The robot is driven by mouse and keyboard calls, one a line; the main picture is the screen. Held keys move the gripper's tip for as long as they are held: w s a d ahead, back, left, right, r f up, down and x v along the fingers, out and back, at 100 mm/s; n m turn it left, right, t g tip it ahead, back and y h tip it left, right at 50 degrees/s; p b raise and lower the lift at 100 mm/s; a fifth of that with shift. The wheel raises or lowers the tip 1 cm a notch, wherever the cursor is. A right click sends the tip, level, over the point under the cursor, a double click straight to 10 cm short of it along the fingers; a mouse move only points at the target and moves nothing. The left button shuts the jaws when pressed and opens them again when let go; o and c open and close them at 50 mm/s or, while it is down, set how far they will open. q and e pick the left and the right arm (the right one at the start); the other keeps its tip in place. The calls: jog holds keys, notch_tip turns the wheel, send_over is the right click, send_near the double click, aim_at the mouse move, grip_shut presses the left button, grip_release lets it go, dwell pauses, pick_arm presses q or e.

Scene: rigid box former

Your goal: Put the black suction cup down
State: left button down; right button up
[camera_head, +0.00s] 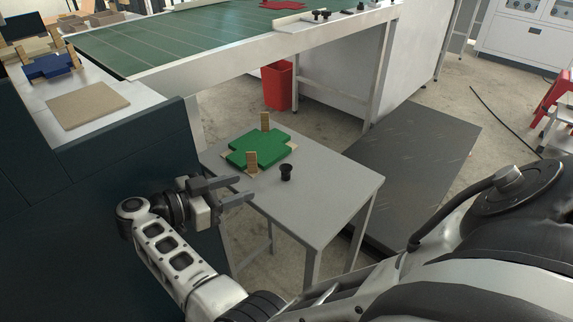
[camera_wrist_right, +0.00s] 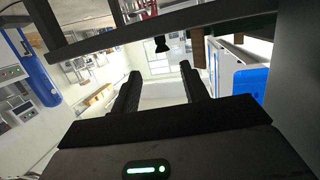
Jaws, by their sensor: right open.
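The black suction cup (camera_head: 286,172) stands upright on the grey table (camera_head: 325,192), near its front edge and beside the green cross-shaped piece (camera_head: 259,149). It also shows small and dark in the right wrist view (camera_wrist_right: 161,44), beyond the fingertips. My right gripper (camera_head: 245,189) is open and empty, to the left of the cup and apart from it. Its two spread fingers show in the right wrist view (camera_wrist_right: 159,72) with nothing between them. My left gripper is not in view.
Wooden posts (camera_head: 265,121) stand at the green piece. A green conveyor (camera_head: 190,40) runs behind, with small black cups (camera_head: 317,15) on its edge plate. A brown board (camera_head: 87,105) lies on the left counter. A red bin (camera_head: 278,85) stands behind the table. The table's right side is clear.

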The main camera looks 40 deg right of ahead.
send_near(282, 176)
jog(key=d, duration=0.2)
jog(key=shift+s+d+r, duration=0.2)
jog(key=shift+s+d, duration=0.15)
jog(key=shift+d, duration=0.05)
jog(key=shift+f+x, duration=0.15)
jog(key=shift+x, duration=1.3)
jog(key=shift+f+x, duration=0.15)
jog(key=shift+x, duration=1.35)
jog(key=shift+w+a, duration=0.1)
jog(key=shift+w, duration=0.05)
grip_shut()
